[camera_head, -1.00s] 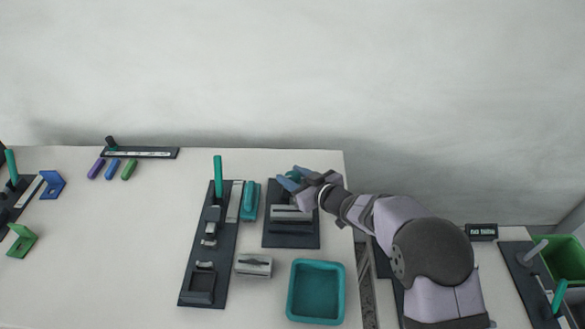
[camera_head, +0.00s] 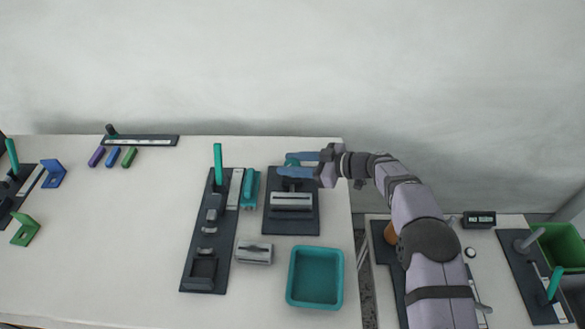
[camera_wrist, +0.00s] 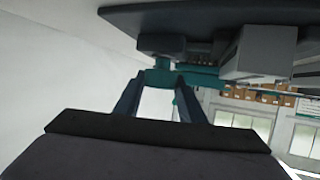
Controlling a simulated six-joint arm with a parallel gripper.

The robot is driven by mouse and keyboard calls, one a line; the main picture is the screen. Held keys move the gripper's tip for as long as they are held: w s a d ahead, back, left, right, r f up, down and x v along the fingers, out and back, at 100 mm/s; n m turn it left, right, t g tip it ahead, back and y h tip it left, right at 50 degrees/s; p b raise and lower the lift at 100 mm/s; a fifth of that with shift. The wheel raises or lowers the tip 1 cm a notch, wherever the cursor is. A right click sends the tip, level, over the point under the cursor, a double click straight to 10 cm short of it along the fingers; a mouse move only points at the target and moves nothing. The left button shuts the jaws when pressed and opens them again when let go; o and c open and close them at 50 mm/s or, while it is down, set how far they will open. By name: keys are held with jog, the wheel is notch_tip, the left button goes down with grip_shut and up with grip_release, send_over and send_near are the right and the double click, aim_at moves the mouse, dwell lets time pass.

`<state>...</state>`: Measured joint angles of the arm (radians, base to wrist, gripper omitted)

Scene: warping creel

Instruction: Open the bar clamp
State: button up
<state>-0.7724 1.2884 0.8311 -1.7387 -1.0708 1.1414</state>
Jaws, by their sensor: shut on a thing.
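The bar clamp shows in the head view as a dark base plate (camera_head: 291,226) with a pale grey bar (camera_head: 291,200) across it. A teal handle (camera_head: 291,161) is at its far end. My gripper (camera_head: 287,165) is at that far end, with its blue fingers pointing left and shut on the handle. In the wrist view, my gripper (camera_wrist: 165,90) has both fingertips against the teal handle (camera_wrist: 178,77), under the dark plate (camera_wrist: 190,17). The grey bar (camera_wrist: 260,50) shows to the right there. The fingers hide part of the handle in the head view.
Left of the clamp stand a teal block (camera_head: 250,188) and a long dark fixture (camera_head: 210,240) with an upright teal handle. A grey block (camera_head: 254,253) and an empty teal tray (camera_head: 315,278) are nearer. The table's right edge is close to the clamp.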

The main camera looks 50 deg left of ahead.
jog(key=b, duration=0.1)
jog(key=n+b, duration=0.1)
jog(key=b, duration=0.1)
jog(key=shift+w+a+r+g, duration=0.1)
jog(key=shift+a+g, duration=0.15)
jog(key=shift+g, duration=0.15)
jog(key=shift+d+r+n+g+h+b, duration=0.15)
jog(key=shift+n+g+h+b, duration=0.2)
jog(key=shift+b, duration=0.85)
jog(key=shift+d+f+h, duration=0.15)
jog(key=shift+f+h, duration=0.1)
jog(key=shift+f, duration=0.05)
jog(key=o, duration=1)
jog(key=shift+r, duration=0.1)
jog(key=shift+b+v, duration=0.45)
jog(key=shift+v, duration=3.15)
